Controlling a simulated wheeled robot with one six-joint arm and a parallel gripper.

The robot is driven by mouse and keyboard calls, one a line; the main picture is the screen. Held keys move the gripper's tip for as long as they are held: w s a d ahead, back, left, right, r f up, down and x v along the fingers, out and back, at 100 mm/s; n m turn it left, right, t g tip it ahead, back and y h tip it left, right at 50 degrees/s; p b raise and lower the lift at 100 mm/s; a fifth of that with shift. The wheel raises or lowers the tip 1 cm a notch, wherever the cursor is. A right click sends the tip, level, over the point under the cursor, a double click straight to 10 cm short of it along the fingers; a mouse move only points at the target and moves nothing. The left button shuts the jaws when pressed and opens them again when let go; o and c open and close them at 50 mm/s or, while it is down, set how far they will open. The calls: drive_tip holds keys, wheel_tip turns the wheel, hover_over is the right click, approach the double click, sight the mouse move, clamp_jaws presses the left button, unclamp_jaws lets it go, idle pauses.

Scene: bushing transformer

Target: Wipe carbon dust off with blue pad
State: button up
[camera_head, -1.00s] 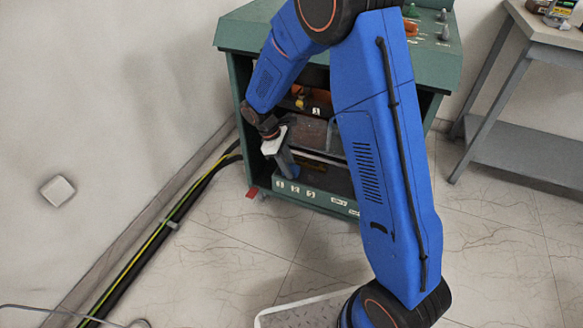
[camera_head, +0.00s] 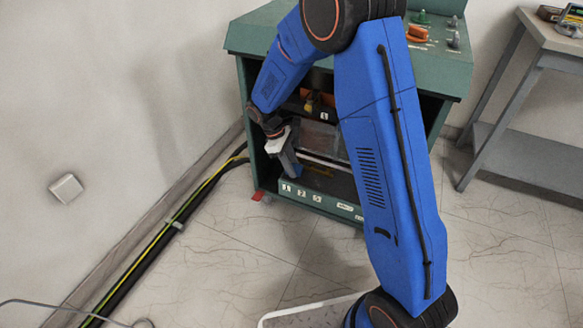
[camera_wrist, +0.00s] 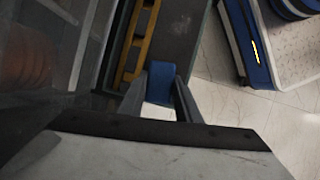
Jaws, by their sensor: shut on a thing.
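The blue pad (camera_wrist: 161,82) is between my gripper's fingertips (camera_wrist: 160,98) in the wrist view, and the fingers are shut on it. In the head view my gripper (camera_head: 286,162) reaches into the left side of the open front of the green cabinet (camera_head: 268,36). The pad is hard to make out in the head view. In the wrist view the pad is near a dark panel with a yellow strip (camera_wrist: 138,42). Whether the pad touches a surface I cannot tell. I cannot make out the carbon dust.
A grey work table (camera_head: 545,55) stands at the right. Black and yellow-green cables (camera_head: 165,235) run along the left wall's foot. A white box (camera_head: 66,188) is on the left wall. Numbered labels line the cabinet's lower front edge.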

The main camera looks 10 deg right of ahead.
sight(315, 181)
drive_tip(key=shift+d, duration=0.15)
drive_tip(key=shift+s+d, duration=1)
drive_tip(key=shift+d, duration=0.4)
drive_tip(key=shift+s+d, duration=0.95)
drive_tip(key=shift+d, duration=0.4)
drive_tip(key=shift+s+d, duration=1)
drive_tip(key=shift+d, duration=0.4)
drive_tip(key=shift+s+d, duration=0.2)
drive_tip(key=shift+s+a, duration=0.15)
drive_tip(key=shift+s, duration=0.1)
drive_tip(key=shift+w+a, duration=0.4)
drive_tip(key=shift+a, duration=0.25)
drive_tip(key=shift+w+a, duration=0.35)
drive_tip(key=shift+a, duration=0.3)
drive_tip(key=shift+w+a, duration=0.1)
drive_tip(key=shift+a, duration=0.05)
